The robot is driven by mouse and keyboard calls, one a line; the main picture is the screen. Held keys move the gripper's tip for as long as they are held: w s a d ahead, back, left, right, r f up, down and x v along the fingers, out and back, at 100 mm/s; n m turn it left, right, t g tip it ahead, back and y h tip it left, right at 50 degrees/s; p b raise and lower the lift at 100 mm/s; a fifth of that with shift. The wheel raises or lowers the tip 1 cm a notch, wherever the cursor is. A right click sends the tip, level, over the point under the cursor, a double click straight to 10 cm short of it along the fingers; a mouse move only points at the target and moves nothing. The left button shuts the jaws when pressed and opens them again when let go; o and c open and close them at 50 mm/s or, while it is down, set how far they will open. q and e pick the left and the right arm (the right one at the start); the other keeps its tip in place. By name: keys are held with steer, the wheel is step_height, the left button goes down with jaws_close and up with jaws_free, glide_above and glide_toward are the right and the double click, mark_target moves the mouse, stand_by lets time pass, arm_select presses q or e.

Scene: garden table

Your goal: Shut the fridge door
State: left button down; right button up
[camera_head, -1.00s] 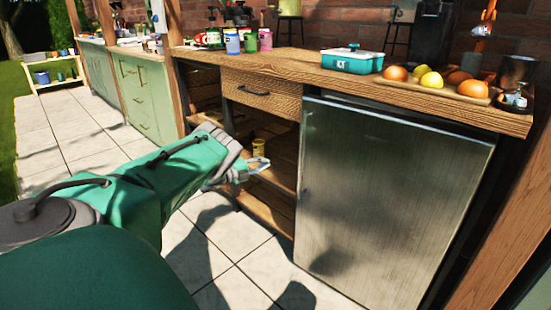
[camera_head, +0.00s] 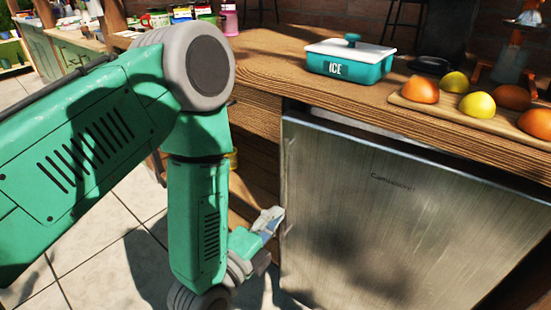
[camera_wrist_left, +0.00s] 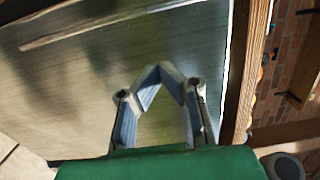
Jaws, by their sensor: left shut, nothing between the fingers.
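The fridge door (camera_head: 395,225) is a brushed silver panel under the wooden counter. In the left wrist view, the left gripper's fingertips (camera_wrist_left: 163,72) meet in front of the silver door (camera_wrist_left: 75,95), where a pale bar runs across the upper left. My right gripper is not in view.
On the wooden counter (camera_head: 280,60) stand a teal ICE box (camera_head: 348,70) and a board (camera_head: 455,115) with oranges and lemons. Open wooden shelving is left of the fridge. Pale floor tiles (camera_head: 95,255) lie at the lower left.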

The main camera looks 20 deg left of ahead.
arm_select(q)
steer(key=b, duration=0.2)
glide_toward(306, 173)
steer(key=x, duration=0.2)
steer(key=b+x, duration=0.1)
steer(key=x, duration=0.4)
steer(key=shift+d+f+b, duration=0.1)
steer(key=shift+d+b, duration=0.15)
steer(key=shift+b, duration=0.1)
steer(key=shift+w, duration=0.25)
steer(key=shift+w+a, duration=0.2)
steer(key=shift+a, duration=0.15)
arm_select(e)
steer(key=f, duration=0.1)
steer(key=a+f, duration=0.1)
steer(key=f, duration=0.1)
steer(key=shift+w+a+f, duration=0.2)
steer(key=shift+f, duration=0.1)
arm_select(q)
steer(key=shift+d, duration=0.15)
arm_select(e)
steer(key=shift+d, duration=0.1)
